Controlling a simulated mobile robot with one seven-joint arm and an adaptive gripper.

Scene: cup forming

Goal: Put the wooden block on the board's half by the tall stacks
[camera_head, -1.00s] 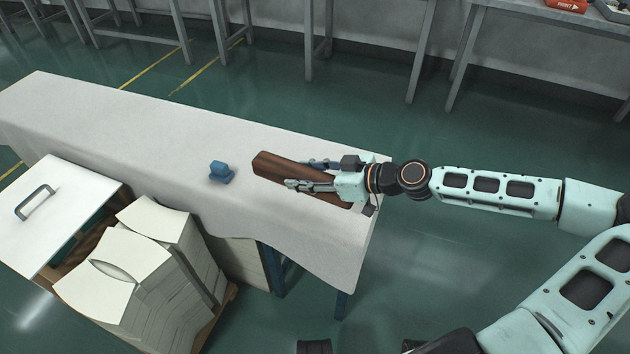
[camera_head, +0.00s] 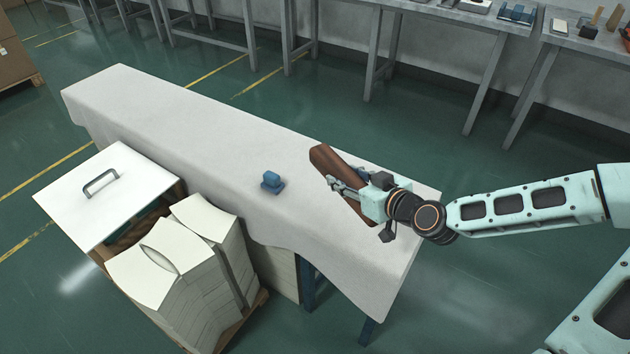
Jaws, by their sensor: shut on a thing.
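The wooden block (camera_head: 326,160) is a long dark-brown piece over the right part of the cloth-covered table. My gripper (camera_head: 343,178) is shut on it, with fingers along its sides. The gripper body hides part of the block's near end. I cannot tell whether the block touches the cloth. The white board (camera_head: 125,210) with a grey handle lies flat at the left, far from my gripper. The tall stacks (camera_head: 205,285) of white sheets stand just right of and in front of the board.
A small blue object (camera_head: 272,182) sits on the white-covered table (camera_head: 200,125), left of the block. The table's left stretch is bare. Grey benches (camera_head: 460,20) with small items stand along the back wall. Green floor is open between them.

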